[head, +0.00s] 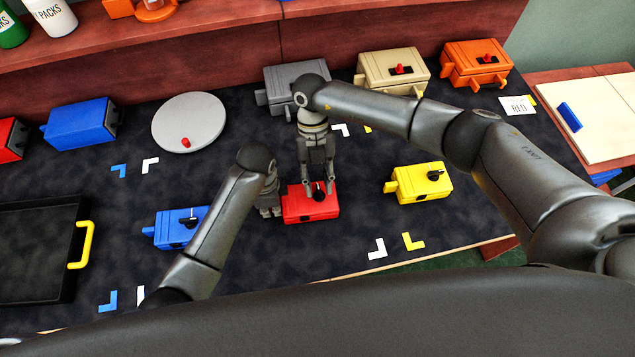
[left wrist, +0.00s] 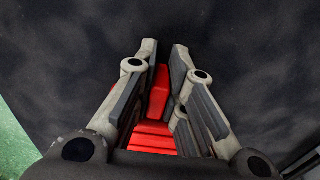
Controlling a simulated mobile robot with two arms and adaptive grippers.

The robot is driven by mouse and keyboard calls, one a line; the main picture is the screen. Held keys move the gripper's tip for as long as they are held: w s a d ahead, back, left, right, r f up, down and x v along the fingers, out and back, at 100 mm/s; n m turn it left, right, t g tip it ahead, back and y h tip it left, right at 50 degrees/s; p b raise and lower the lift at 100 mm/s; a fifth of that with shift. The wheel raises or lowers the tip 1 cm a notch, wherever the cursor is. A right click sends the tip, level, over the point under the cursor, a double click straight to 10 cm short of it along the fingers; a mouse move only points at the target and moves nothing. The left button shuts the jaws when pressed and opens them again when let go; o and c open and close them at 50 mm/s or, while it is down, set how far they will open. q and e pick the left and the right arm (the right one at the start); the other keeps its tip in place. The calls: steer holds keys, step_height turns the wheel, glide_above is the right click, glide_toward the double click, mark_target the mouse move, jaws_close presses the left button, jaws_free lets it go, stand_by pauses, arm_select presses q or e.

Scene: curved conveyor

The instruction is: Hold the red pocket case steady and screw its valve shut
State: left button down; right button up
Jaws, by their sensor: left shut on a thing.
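The red pocket case (head: 311,206) lies on the dark conveyor surface in the middle of the head view, with a dark valve knob (head: 319,189) on top. My left gripper (head: 270,208) is at the case's left end, shut on its red tab (left wrist: 158,92), which shows between the fingers in the left wrist view. My right gripper (head: 318,188) points down over the case from above, its fingers apart on either side of the knob. Small gaps seem to show between the fingers and the knob. The knob's exact angle is partly hidden.
A blue case (head: 172,230) sits to the left, partly behind my left arm, and a yellow case (head: 421,186) to the right. Grey (head: 284,78), beige (head: 385,70) and orange (head: 470,62) cases stand behind. A black tray (head: 30,292) is at the left.

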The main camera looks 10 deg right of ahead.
steer(key=v, duration=1)
steer(key=shift+r, duration=0.2)
steer(key=shift+w, duration=0.15)
arm_select(q)
steer(key=c, duration=1.4)
jaws_free()
